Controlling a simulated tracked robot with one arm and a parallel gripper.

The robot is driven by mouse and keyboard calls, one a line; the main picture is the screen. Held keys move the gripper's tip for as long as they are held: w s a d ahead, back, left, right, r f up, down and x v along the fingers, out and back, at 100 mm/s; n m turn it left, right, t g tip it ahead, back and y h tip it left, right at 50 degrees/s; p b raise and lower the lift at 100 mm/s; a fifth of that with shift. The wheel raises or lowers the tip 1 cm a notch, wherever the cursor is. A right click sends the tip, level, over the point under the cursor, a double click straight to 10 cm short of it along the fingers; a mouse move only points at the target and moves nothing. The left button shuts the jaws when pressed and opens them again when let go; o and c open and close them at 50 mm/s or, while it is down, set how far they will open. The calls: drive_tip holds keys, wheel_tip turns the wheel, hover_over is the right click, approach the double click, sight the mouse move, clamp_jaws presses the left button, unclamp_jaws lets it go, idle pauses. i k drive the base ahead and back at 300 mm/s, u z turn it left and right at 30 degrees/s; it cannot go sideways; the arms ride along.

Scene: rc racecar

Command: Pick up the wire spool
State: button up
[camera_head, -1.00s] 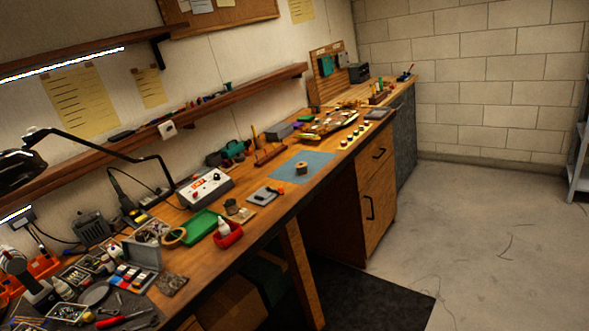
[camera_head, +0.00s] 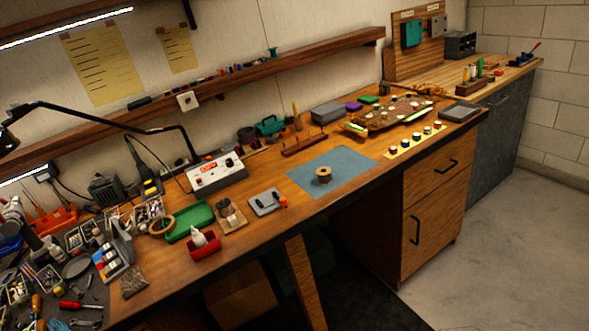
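A small wire spool (camera_head: 324,176) with pale flanges and a dark hole in its top stands upright on a blue mat (camera_head: 350,163) on the wooden workbench. Nothing covers the spool, and the mat around it is clear. My gripper does not show in this view.
Left of the mat are a grey pad (camera_head: 265,203), a red tray (camera_head: 204,245) with a white bottle, a green tray (camera_head: 190,221) and a soldering station (camera_head: 215,171). A car chassis (camera_head: 390,117) lies behind to the right. A shelf (camera_head: 220,80) overhangs the bench's back. Floor (camera_head: 510,220) at right is open.

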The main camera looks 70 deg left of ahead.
sight(323, 173)
drive_tip(key=u, duration=0.5)
drive_tip(key=i, duration=1)
drive_tip(key=u, duration=1)
drive_tip(key=i, duration=0.5)
drive_tip(key=u, duration=0.3)
drive_tip(key=k, duration=0.9)
drive_tip(key=u, duration=0.2)
drive_tip(key=i, duration=0.9)
drive_tip(key=z, duration=0.1)
